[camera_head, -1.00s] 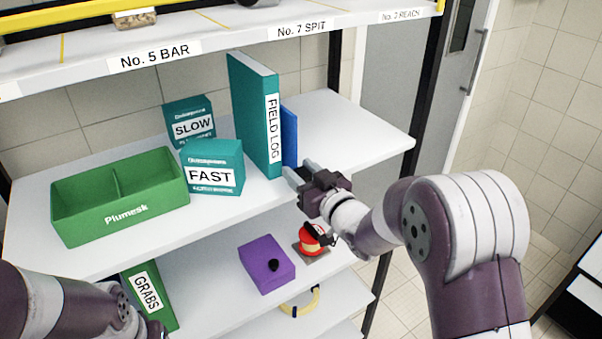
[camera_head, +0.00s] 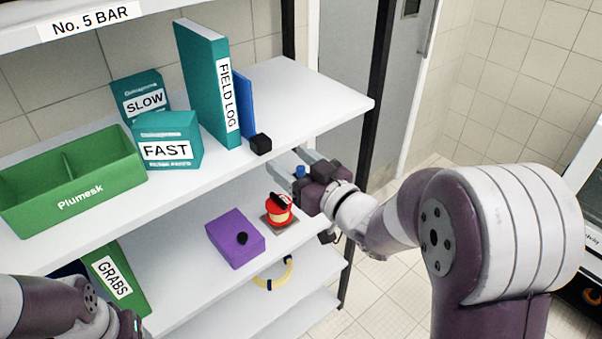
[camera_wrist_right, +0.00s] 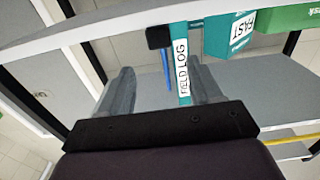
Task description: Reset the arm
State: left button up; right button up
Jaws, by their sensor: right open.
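My right gripper (camera_head: 291,163) is open in the head view, just off the front edge of the upper shelf (camera_head: 325,103). Its spread fingers also show in the right wrist view (camera_wrist_right: 160,80), with nothing seen held between them. A small black cube (camera_head: 260,144) sits at the shelf edge in front of the blue book, apart from the fingertips. It shows as a dark block in the wrist view (camera_wrist_right: 158,37). A small blue piece (camera_head: 300,171) shows beside the gripper; what it belongs to is unclear. My left arm is at the lower left; its gripper is out of view.
The upper shelf holds a FIELD LOG binder (camera_head: 205,85), a blue book (camera_head: 244,108), SLOW (camera_head: 140,92) and FAST (camera_head: 167,141) boxes and a green bin (camera_head: 90,185).

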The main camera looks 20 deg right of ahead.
jog(key=shift+v, duration=1.4)
jog(key=s+d+f+m+g+h, duration=0.25)
jog(key=d+f+g+h, duration=0.2)
jog(key=f, duration=0.25)
jog(key=s+d+f+m+g+h, duration=0.2)
jog(key=s+d+f+g+h, duration=0.1)
jog(key=f+g, duration=0.3)
jog(key=s+a+f+g+y, duration=0.1)
jog(key=s+a+f+g, duration=0.3)
jog(key=s+a, duration=0.3)
jog(key=shift+s+a+f+n+g, duration=0.3)
jog(key=shift+s+n+g, duration=0.1)
jog(key=shift+g, duration=0.15)
jog(key=shift+r, duration=0.1)
